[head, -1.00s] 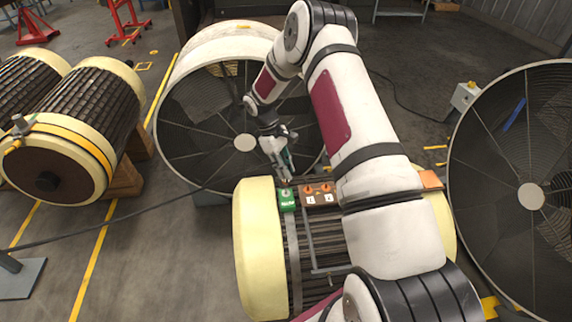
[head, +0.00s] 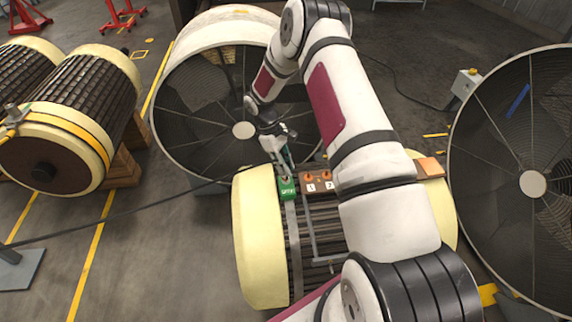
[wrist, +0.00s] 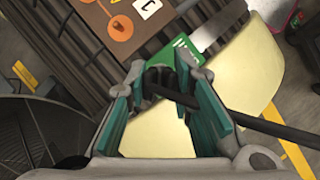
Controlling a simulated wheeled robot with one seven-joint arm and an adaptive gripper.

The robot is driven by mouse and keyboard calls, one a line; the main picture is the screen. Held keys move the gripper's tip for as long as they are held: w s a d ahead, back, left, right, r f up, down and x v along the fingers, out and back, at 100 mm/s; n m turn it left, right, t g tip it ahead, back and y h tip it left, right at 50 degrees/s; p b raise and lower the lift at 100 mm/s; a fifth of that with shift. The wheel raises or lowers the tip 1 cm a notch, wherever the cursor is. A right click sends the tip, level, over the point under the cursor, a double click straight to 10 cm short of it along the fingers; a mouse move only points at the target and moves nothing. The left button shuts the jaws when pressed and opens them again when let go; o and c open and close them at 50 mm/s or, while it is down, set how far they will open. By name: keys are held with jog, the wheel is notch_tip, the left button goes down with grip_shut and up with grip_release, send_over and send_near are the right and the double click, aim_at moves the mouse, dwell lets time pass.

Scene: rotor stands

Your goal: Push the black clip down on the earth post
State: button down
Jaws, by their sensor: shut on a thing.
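The green earth block (head: 287,189) with white lettering sits on the cream-ended rotor in the middle of the head view. It also shows in the wrist view (wrist: 184,52), just beyond my fingertips. My gripper (head: 285,172) points down at the block's top end. In the wrist view my gripper (wrist: 168,76) has its teal-padded fingers around the black clip (wrist: 158,80). A black cable (wrist: 255,124) runs from the clip to the right. The earth post is hidden by the clip and fingers, so I cannot tell how far down the clip sits.
A brown terminal board (head: 318,182) with orange posts lies right beside the green block. The black cable (head: 120,208) stretches left across the floor area. A large round fan-like housing (head: 215,60) stands behind, another (head: 515,190) at right. Other rotors (head: 85,95) are at left.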

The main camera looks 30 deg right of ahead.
jog(key=shift+f+b, duration=0.3)
jog(key=shift+f, duration=0.2)
dwell(0.3)
jog(key=c, duration=1.3)
grip_release()
jog(key=v, duration=1.2)
